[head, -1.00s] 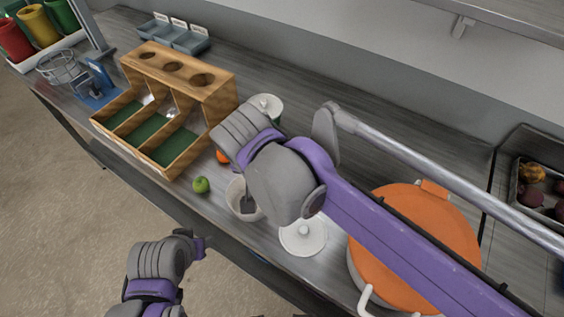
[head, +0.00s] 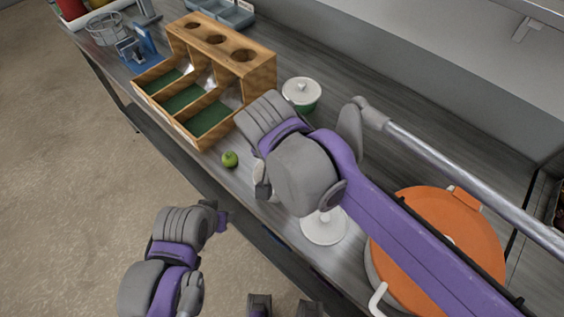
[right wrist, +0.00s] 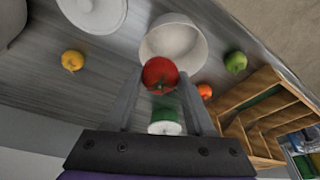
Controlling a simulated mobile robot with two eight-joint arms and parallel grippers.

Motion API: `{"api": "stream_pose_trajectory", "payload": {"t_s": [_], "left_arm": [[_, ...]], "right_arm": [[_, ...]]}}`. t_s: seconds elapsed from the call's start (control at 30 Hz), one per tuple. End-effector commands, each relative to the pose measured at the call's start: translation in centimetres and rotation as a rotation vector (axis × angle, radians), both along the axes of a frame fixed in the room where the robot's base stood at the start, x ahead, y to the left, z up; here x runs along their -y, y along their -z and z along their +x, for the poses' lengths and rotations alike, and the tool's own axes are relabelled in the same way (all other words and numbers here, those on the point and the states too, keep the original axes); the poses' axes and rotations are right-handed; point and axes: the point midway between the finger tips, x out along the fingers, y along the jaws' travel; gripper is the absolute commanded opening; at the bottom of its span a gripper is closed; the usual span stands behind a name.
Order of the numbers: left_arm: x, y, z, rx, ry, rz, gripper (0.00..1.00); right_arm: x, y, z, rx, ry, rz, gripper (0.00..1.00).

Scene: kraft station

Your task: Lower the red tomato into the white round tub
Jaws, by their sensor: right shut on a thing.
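The red tomato (right wrist: 160,75) is between the fingertips of my right gripper (right wrist: 160,88), which is shut on it. In the right wrist view the tomato overlaps the near rim of the white round tub (right wrist: 173,38); its height above the tub is hard to tell. The tub's inside looks empty where it shows. In the head view my right arm hides the tomato and most of the tub. My left gripper (head: 222,217) is low in the head view, off the counter's front edge; its fingers do not show clearly.
A green apple (head: 229,159) lies beside the wooden bin box (head: 255,78). An orange fruit (right wrist: 205,91) and a yellow fruit (right wrist: 72,60) lie near the tub. A white lid (head: 324,227), a large orange-lidded pot (head: 440,230) and a white-lidded green pot (head: 301,94) stand around.

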Motion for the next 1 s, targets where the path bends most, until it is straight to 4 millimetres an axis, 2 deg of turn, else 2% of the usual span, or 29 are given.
{"api": "stream_pose_trajectory", "payload": {"t_s": [0.17, 1.0], "left_arm": [[0.0, 0.3, -0.1, -0.001, 0.0, 0.0, 0.5], [0.0, 3.1, -0.9, -0.017, 0.0, 0.0, 0.5]], "right_arm": [[0.0, 0.4, 0.0, 0.0, 0.0, 0.0, 0.01], [0.0, 4.6, 0.0, -0.001, 0.0, 0.0, 0.01]]}}
